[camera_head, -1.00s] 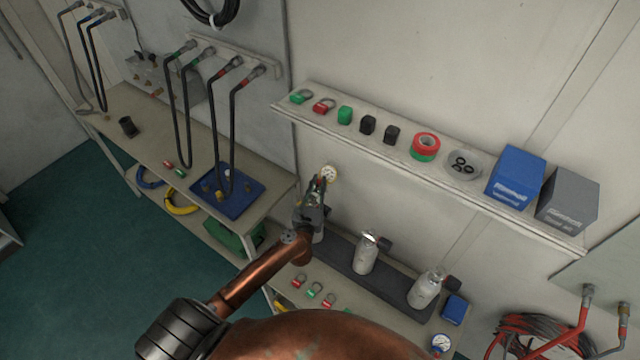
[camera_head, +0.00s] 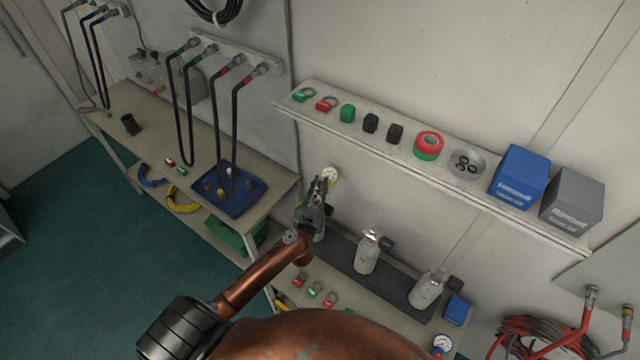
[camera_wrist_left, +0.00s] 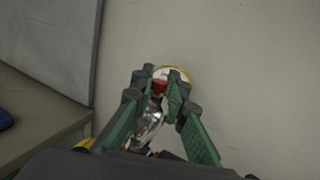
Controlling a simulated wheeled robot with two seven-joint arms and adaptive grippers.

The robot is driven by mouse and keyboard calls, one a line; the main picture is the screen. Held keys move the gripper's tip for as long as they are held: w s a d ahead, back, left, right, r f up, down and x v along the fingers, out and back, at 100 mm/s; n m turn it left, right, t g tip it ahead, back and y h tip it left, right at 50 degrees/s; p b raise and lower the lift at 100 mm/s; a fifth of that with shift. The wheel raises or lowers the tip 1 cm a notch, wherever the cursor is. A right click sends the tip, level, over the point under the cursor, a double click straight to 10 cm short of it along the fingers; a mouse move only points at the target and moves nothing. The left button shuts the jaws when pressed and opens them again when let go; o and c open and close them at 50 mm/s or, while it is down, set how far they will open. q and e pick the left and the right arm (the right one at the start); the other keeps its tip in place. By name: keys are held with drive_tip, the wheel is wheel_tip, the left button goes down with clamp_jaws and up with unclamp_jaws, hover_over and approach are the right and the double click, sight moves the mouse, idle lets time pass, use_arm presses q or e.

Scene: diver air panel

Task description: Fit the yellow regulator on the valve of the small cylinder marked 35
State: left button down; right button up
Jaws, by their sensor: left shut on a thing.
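My left gripper (camera_head: 319,188) is at the back wall end of the low bench, above the leftmost small cylinder (camera_head: 319,232), which it partly hides. In the left wrist view its green fingers (camera_wrist_left: 161,84) are shut on the regulator, a silver body (camera_wrist_left: 150,122) with a red part and a yellow-rimmed gauge (camera_wrist_left: 172,72). The gauge also shows in the head view (camera_head: 331,174). Whether the regulator touches a valve is hidden. Two more small cylinders, a middle one (camera_head: 366,256) and a right one (camera_head: 426,290), stand upright. Their marks are too small to read. My right gripper is out of view.
A wall shelf (camera_head: 400,158) with tape, blocks and boxes juts out above the cylinders. A dark mat (camera_head: 395,288) lies under them. Red and green tags (camera_head: 315,289) lie in front. A blue tray (camera_head: 250,200) is on the bench at left, below hanging hoses.

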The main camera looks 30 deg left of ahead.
use_arm(q)
drive_tip(key=shift+r, duration=0.2)
idle(0.4)
drive_tip(key=shift+f, duration=0.75)
idle(0.8)
idle(0.3)
drive_tip(key=shift+f+b, duration=0.3)
drive_tip(key=shift+f, duration=0.15)
drive_tip(key=c, duration=1.8)
unclamp_jaws()
drive_tip(key=shift+f, duration=0.2)
drive_tip(key=v, duration=1.2)
drive_tip(key=shift+r, duration=0.1)
